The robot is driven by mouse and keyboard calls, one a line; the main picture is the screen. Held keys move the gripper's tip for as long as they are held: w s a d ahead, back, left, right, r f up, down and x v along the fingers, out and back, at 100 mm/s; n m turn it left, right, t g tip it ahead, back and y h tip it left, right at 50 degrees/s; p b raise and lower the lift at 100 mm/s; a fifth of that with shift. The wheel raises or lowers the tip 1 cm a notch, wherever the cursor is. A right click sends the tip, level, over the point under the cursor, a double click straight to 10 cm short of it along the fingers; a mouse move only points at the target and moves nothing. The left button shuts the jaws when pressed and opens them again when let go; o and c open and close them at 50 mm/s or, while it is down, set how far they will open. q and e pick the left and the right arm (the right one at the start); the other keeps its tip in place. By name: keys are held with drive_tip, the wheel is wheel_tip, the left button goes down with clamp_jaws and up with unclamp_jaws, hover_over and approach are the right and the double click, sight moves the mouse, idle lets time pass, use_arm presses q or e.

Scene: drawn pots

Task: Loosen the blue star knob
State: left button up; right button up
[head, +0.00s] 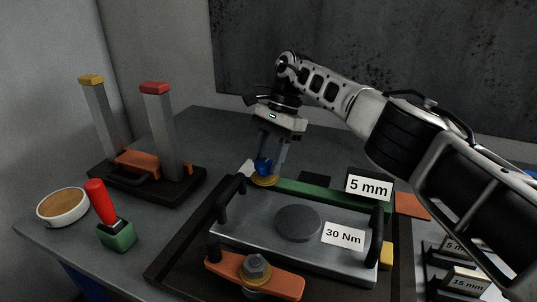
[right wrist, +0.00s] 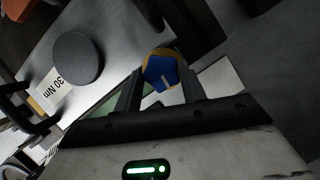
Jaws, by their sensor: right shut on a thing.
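The blue star knob (head: 263,165) sits on a round brass-yellow base at the back left corner of the metal fixture plate. In the right wrist view the knob (right wrist: 160,70) shows a pale mark line on its top, with the yellow base behind it. My right gripper (head: 270,160) points down over the knob and is shut on it, a finger on either side. In the right wrist view the fingers (right wrist: 161,88) flank the knob. My left gripper is not in view.
The metal plate (head: 235,228) has black handles, a grey disc (head: 298,223) and a "30 Nm" label (head: 344,236). An orange clamp bar (head: 285,284) with a bolt is in front. Two posts (head: 160,130), a red-handled tool (head: 98,197) and a round bowl (head: 63,206) stand at left.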

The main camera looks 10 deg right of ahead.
idle(0.6)
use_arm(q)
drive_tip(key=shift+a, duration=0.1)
use_arm(e)
drive_tip(key=o, duration=0.7)
